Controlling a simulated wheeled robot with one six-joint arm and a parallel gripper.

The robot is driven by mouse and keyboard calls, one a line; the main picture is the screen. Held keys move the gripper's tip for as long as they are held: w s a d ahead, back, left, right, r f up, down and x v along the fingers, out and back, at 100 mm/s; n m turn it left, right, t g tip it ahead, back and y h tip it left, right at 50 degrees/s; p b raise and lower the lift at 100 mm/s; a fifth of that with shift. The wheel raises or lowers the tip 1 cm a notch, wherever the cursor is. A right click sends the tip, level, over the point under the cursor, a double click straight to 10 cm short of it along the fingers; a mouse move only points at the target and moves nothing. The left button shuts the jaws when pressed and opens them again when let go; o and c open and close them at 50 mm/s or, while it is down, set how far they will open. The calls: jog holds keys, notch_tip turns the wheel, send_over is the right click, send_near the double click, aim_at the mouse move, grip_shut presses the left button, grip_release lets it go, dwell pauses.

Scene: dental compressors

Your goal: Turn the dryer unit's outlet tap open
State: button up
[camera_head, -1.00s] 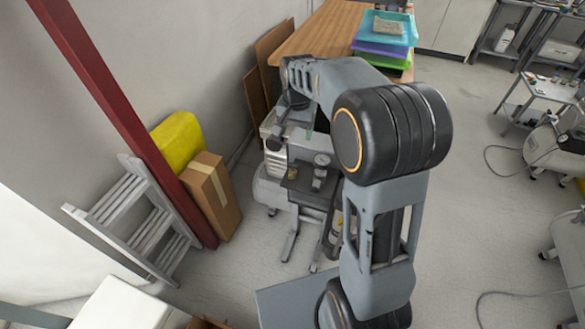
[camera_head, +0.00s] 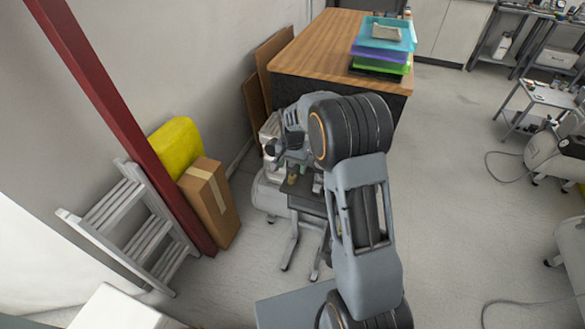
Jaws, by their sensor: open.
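The dryer unit (camera_head: 268,196) stands on the floor by the front of the wooden bench, a pale tank with fittings on a dark stand. My arm covers much of it from above. A small brass-coloured fitting (camera_head: 293,178) shows just below my wrist; I cannot tell whether it is the outlet tap or how its handle is turned. My gripper (camera_head: 270,158) is open at the left end of my arm, over the unit's upper left part. Its fingers are small and dark here, and I cannot tell whether they touch anything.
The wooden bench (camera_head: 332,42) with stacked coloured trays (camera_head: 382,50) stands behind. A cardboard box (camera_head: 209,203), yellow bag (camera_head: 176,142), stepladder (camera_head: 135,228) and red post (camera_head: 128,122) are at left. Another compressor (camera_head: 556,160) is at right. Floor between is clear.

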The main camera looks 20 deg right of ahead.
jog(key=shift+f, duration=0.75)
jog(key=shift+c, duration=0.5)
jog(key=c, duration=0.8)
